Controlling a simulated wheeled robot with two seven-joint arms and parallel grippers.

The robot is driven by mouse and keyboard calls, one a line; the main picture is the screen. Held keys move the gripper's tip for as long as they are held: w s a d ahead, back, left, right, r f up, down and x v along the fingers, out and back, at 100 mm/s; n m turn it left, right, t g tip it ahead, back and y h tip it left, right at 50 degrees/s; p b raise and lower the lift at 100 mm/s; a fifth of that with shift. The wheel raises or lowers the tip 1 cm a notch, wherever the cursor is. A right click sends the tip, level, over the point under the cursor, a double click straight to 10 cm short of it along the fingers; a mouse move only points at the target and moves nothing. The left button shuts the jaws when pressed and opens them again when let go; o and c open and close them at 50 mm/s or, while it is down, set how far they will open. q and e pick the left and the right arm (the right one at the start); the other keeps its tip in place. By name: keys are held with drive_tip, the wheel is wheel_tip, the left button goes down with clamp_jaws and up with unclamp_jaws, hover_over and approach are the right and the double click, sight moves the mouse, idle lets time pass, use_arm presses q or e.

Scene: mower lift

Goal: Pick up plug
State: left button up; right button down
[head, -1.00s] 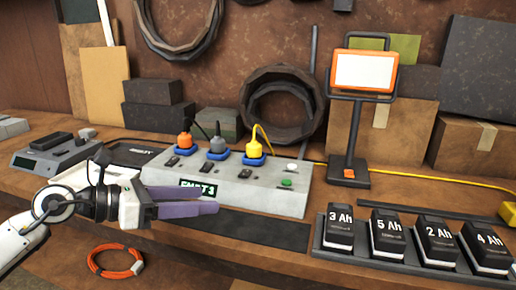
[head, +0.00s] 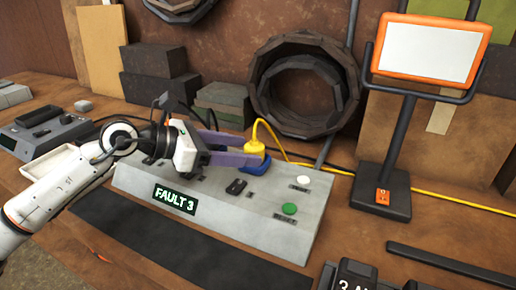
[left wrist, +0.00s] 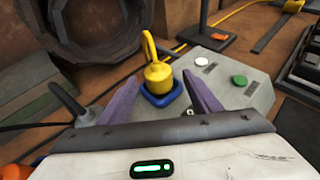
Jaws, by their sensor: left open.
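The yellow plug (head: 255,146) stands upright in a blue socket (head: 256,167) on the grey panel box (head: 230,212), with its yellow cord rising from its top. My left gripper (head: 246,150) is at the plug, and its purple fingers reach towards it from the left. In the left wrist view the yellow plug (left wrist: 158,77) stands ahead, between the spread fingers of my left gripper (left wrist: 160,98), with the blue socket (left wrist: 160,98) under it. The gripper is open and holds nothing. My gripper and arm hide the other plugs in the head view. My right gripper is not in view.
The box has a "FAULT 3" display (head: 174,199), a green button (head: 290,208) and a white button (head: 303,180). A lamp on a black stand (head: 382,190) is at the right. Dark coiled hoses (head: 305,85) lean behind. A dark strip (head: 150,240) lies in front.

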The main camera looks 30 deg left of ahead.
sight(268, 155)
use_arm(q)
drive_tip(key=shift+x, duration=1.2)
drive_tip(key=w, duration=0.1)
drive_tip(key=w+d+p, duration=0.1)
drive_tip(key=w+d, duration=0.1)
drive_tip(key=shift+w+d+f, duration=0.15)
drive_tip(key=shift+w+f, duration=0.15)
drive_tip(key=shift+f, duration=0.05)
drive_tip(key=shift+w+d+f, duration=0.25)
drive_tip(key=shift+w+f, duration=0.05)
drive_tip(key=shift+w, duration=0.05)
drive_tip(key=c, duration=1.2)
